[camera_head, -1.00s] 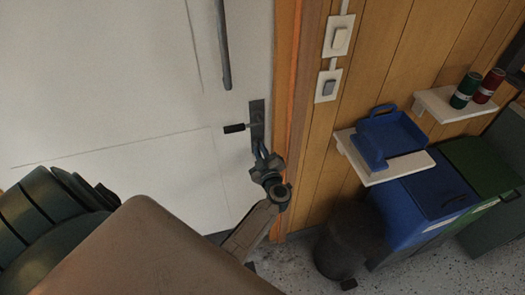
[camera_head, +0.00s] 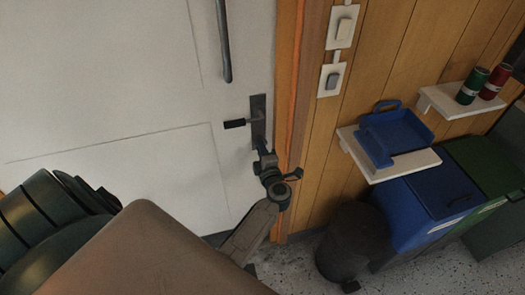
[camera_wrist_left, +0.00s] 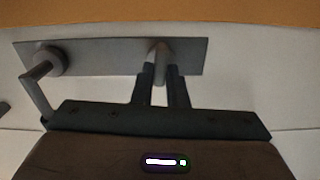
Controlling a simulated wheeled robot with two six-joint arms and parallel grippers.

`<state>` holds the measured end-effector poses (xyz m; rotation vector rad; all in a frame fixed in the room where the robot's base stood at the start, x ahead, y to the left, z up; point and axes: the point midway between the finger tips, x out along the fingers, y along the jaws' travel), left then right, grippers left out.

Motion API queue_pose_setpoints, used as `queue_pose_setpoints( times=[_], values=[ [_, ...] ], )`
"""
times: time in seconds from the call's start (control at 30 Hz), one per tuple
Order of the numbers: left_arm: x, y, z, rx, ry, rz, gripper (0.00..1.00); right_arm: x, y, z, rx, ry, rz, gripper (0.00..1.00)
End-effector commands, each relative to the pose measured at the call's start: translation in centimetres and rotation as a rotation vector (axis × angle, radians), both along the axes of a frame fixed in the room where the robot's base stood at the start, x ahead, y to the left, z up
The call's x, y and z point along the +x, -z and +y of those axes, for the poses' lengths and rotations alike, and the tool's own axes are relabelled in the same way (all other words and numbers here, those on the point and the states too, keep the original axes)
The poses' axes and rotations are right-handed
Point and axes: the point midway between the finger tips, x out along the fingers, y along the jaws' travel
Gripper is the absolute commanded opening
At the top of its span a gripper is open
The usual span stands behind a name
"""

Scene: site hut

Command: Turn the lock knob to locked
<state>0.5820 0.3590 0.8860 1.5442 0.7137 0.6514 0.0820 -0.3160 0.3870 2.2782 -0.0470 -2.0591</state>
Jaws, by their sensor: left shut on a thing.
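The lock knob (camera_wrist_left: 161,52) is a small grey metal piece on the door's grey lock plate (camera_wrist_left: 105,56), seen in the left wrist view. My left gripper (camera_wrist_left: 161,80) is shut on it, with one dark finger on each side. In the head view the lock plate (camera_head: 258,108) sits near the right edge of the white door (camera_head: 120,85). My left gripper (camera_head: 262,150) is at the plate's lower end and hides the knob there. The lever handle (camera_wrist_left: 40,80) is beside the knob; its dark grip (camera_head: 235,123) points left in the head view. My right gripper is not in view.
A wooden door frame (camera_head: 291,100) is just right of the plate. White switches (camera_head: 341,27) are on the panelled wall. A shelf with a blue tray (camera_head: 390,135), a black bin (camera_head: 350,240) and blue and green bins stand right. A long bar (camera_head: 224,45) is above the plate.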

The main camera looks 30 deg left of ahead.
Motion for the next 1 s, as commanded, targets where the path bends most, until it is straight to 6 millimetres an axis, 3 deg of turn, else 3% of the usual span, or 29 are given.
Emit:
queue_pose_setpoints(
  times=[0.77,0.8,0.9,1.0],
  values=[
    [0.18,-0.40,-0.02,-0.066,0.002,-0.087,0.00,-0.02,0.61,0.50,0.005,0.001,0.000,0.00],
    [0.18,-0.40,-0.02,-0.066,0.002,-0.087,0.17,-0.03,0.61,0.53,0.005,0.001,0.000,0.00],
    [0.17,-0.34,-0.02,-0.066,0.001,-0.085,0.35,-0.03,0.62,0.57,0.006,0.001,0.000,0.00],
    [0.12,-0.24,-0.01,-0.066,0.001,-0.084,0.35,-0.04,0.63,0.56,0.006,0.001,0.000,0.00]
  ],
)
